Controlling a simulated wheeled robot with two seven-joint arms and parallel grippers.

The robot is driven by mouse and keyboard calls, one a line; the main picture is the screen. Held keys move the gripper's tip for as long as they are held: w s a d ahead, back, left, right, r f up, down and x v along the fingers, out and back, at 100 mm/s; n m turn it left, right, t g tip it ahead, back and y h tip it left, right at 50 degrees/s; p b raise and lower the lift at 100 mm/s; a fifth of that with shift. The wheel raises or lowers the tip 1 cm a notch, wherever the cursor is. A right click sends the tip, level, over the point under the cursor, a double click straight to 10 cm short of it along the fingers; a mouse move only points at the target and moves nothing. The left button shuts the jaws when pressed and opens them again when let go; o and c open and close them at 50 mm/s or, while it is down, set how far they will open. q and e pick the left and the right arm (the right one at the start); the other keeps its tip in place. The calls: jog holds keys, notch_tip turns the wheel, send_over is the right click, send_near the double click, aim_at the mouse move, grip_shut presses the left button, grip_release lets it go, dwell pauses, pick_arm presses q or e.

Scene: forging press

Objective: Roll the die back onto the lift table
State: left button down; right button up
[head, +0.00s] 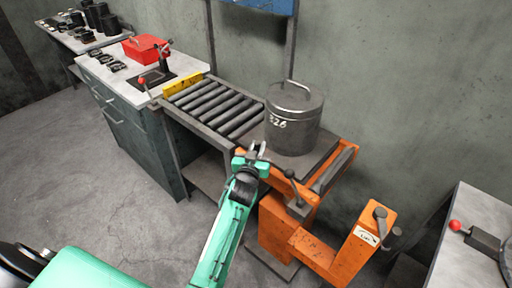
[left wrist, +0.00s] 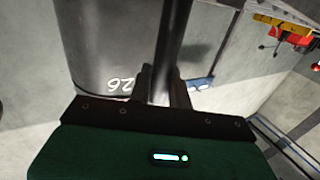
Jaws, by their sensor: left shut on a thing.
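The die (head: 293,122) is a grey steel cylinder with white figures on its side and a bent handle on top. It stands upright on the flat top of the orange lift table (head: 328,165), beside the roller track's right end. The die also fills the left of the left wrist view (left wrist: 100,50). My left gripper (head: 257,152) is in front of the die's lower left side. It is shut on a dark bar (left wrist: 173,50), which runs up between the fingers in the left wrist view. Where the bar is fixed is hidden. My right gripper is not in view.
A roller track (head: 215,105) with a yellow stop (head: 182,84) lies left of the die. A cabinet with a red box (head: 145,47) stands beyond it. A bench (head: 475,225) stands at right.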

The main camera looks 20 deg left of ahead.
pick_arm(q)
jog(key=shift+d+r, duration=0.1)
jog(key=shift+d, duration=0.1)
jog(key=c, duration=1.5)
grip_release()
jog(key=shift+o, duration=0.8)
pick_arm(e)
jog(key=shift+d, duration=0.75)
